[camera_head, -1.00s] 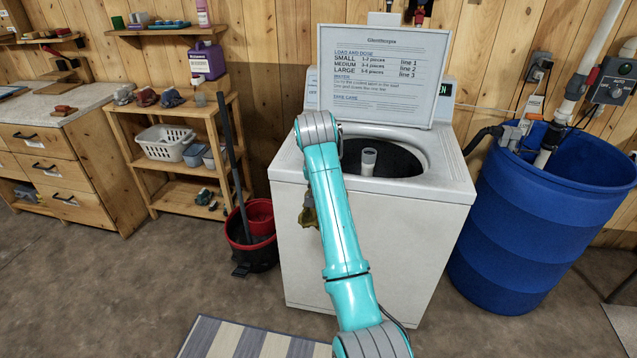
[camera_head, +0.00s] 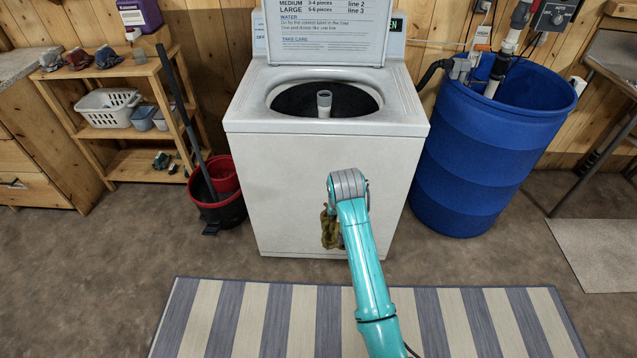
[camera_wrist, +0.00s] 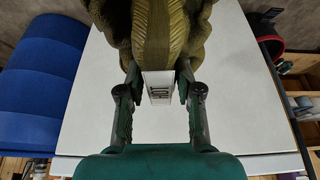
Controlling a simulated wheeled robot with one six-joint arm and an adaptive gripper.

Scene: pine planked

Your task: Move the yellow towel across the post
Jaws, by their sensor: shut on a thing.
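The yellow towel (camera_head: 330,229), a dark mustard bunch, hangs in front of the white washer's front face in the head view. In the wrist view the towel (camera_wrist: 200,28) fills the top middle, gathered in folds. My gripper (camera_wrist: 158,82) is shut on the towel. In the head view my arm hides the gripper and part of the towel. The post (camera_head: 324,105) stands upright in the middle of the washer's open tub, pale grey with a hollow top. The towel is well below the post and apart from it.
The washer (camera_head: 290,185) has its lid (camera_head: 325,45) raised behind the tub. A blue barrel (camera_head: 475,140) stands close on the right. A red and black bucket (camera_head: 220,190) with a long handle stands on the left. A striped rug (camera_head: 270,320) lies in front.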

